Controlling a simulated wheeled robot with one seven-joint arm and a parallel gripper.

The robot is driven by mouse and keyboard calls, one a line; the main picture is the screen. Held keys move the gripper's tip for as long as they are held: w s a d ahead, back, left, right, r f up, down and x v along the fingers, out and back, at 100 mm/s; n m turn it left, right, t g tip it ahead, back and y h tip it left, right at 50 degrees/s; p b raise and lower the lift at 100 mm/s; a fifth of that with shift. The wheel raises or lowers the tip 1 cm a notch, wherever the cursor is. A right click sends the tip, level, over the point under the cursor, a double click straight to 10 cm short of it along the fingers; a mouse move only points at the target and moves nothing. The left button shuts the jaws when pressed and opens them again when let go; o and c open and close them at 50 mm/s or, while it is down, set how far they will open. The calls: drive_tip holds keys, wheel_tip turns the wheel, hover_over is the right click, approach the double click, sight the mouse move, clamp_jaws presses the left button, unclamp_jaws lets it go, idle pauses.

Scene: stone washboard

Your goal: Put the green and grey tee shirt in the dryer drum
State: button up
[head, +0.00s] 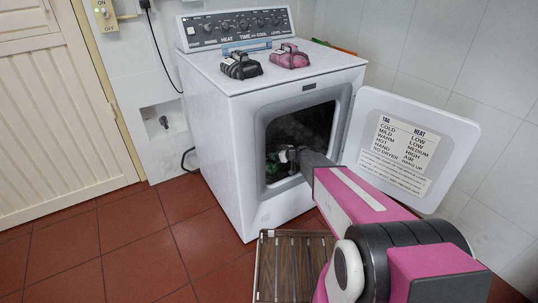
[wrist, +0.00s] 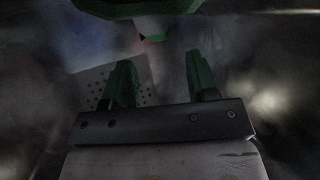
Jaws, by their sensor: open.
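The dryer drum (head: 312,118) shows as a dark opening in the front of a white dryer. My gripper (head: 274,160) is inside the opening, low and to the left. In the wrist view my gripper (wrist: 159,62) has its two green fingers apart, with nothing visibly held between them. A dark green piece with a pale grey part, which looks like the tee shirt (wrist: 140,8), shows at the top edge of the wrist view, beyond the fingertips. Most of it is cut off. In the head view I cannot tell the shirt from the green fingers.
The dryer door (head: 405,145) stands open to the right of my arm. A black item (head: 240,66) and a pink item (head: 290,57) sit on the dryer top. A slatted wooden piece (head: 290,262) is on the floor in front. Red floor is clear at left.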

drive_tip(key=s+d+r+m+g+h, duration=0.2)
drive_tip(key=s+d, duration=0.4)
drive_tip(key=s, duration=0.4)
drive_tip(key=s+d+r+m+g+h, duration=0.3)
drive_tip(key=s+d, duration=0.4)
drive_tip(key=s, duration=0.3)
drive_tip(key=s+d+r+m+g+h, duration=0.2)
drive_tip(key=s+d+r+m+h, duration=0.3)
drive_tip(key=s, duration=0.5)
drive_tip(key=shift+d+m+g+h, duration=0.3)
drive_tip(key=shift+d+m+h, duration=0.3)
drive_tip(key=shift+d, duration=0.05)
